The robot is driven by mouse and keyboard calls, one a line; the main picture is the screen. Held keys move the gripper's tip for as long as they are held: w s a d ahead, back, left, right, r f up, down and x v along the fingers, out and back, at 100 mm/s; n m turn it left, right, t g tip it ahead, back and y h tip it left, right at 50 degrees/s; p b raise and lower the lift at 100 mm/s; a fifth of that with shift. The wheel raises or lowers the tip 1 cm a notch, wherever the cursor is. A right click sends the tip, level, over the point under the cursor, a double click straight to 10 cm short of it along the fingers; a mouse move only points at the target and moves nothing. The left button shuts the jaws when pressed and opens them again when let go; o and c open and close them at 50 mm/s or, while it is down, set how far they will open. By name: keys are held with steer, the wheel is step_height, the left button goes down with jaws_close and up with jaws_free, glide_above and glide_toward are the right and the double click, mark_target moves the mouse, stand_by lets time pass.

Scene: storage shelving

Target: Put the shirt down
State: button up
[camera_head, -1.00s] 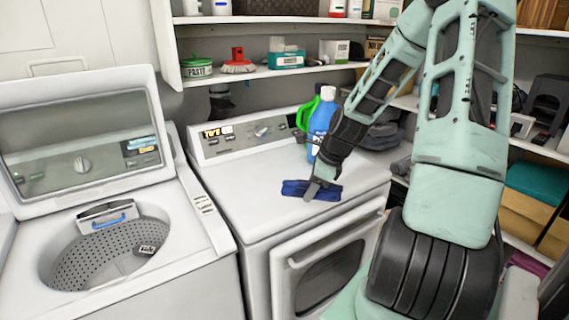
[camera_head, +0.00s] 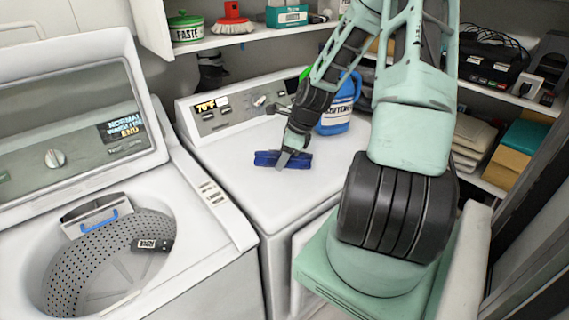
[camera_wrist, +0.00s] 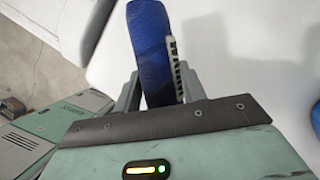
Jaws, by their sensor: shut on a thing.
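The shirt (camera_head: 268,158) is a small dark blue folded bundle. My gripper (camera_head: 290,157) is shut on it and holds it over the white top of the dryer (camera_head: 240,165). I cannot tell whether the shirt touches that top. In the wrist view the blue shirt (camera_wrist: 147,45) sits between the two fingers of my gripper (camera_wrist: 155,90), with its lower end hidden by the gripper body.
An open top-loading washer (camera_head: 60,217) stands at the left, its lid raised. A blue detergent bottle (camera_head: 336,112) stands on the dryer behind my arm. Shelves (camera_head: 235,38) with a paste tin (camera_head: 186,27) and a red brush (camera_head: 232,18) are above. The dryer top is mostly clear.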

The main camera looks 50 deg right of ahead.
steer(key=shift+f+p, duration=0.35)
steer(key=shift+f, duration=2.2)
steer(key=o, duration=1.1)
steer(key=shift+f, duration=0.1)
steer(key=b+v, duration=0.1)
steer(key=v, duration=1.1)
